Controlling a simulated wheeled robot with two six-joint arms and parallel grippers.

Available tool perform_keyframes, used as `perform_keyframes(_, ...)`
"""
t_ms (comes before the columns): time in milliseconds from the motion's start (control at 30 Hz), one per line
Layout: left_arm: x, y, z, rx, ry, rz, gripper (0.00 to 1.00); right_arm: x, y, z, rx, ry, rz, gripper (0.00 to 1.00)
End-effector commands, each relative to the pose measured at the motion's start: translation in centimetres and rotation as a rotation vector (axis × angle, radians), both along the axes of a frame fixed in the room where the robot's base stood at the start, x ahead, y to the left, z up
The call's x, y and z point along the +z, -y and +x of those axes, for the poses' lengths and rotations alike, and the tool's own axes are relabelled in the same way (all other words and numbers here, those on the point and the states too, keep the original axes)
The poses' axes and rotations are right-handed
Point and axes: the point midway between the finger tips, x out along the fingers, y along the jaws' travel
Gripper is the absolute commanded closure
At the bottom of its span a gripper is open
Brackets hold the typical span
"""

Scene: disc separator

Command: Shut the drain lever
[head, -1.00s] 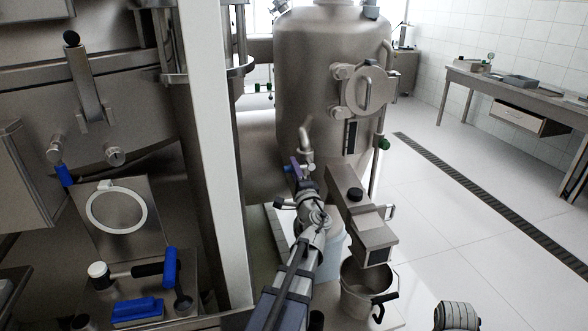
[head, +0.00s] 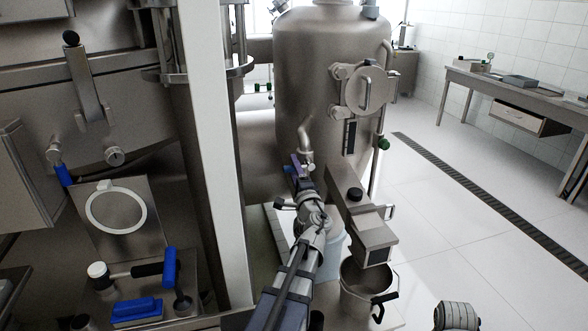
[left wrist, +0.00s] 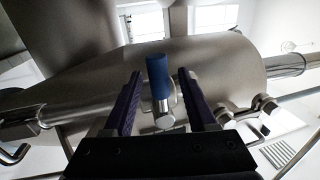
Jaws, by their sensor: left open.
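The drain lever shows in the left wrist view as a blue handle (left wrist: 157,78) on a metal valve stem, standing upright in the picture. My left gripper (left wrist: 157,92) is open, with one purple finger on each side of the handle and a visible gap on both sides. In the head view my left gripper (head: 298,164) is beside the bent outlet pipe (head: 305,140) low on the steel tank (head: 310,90). The lever is mostly hidden by the gripper there. I do not see my right gripper.
A grey metal box (head: 360,225) stands just right of my left arm. A steel bucket (head: 352,300) is below it on the floor. A white post (head: 215,150) rises left of the arm. The tiled floor at right is mostly clear, crossed by a drain grate (head: 480,190).

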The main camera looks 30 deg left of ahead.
Motion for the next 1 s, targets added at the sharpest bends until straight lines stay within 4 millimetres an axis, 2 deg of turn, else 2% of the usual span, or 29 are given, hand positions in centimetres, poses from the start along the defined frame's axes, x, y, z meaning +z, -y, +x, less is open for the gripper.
perform_keyframes(500,-1.5,5.3,-4.6,-0.002,0.0,0.0,0.43,-1.5,0.0,0.0,0.0,0.0,0.0,0.5)
perform_keyframes(1000,-1.5,5.6,-4.7,-0.001,-0.001,0.001,0.43,-1.5,0.0,0.0,0.0,0.0,0.0,0.5)
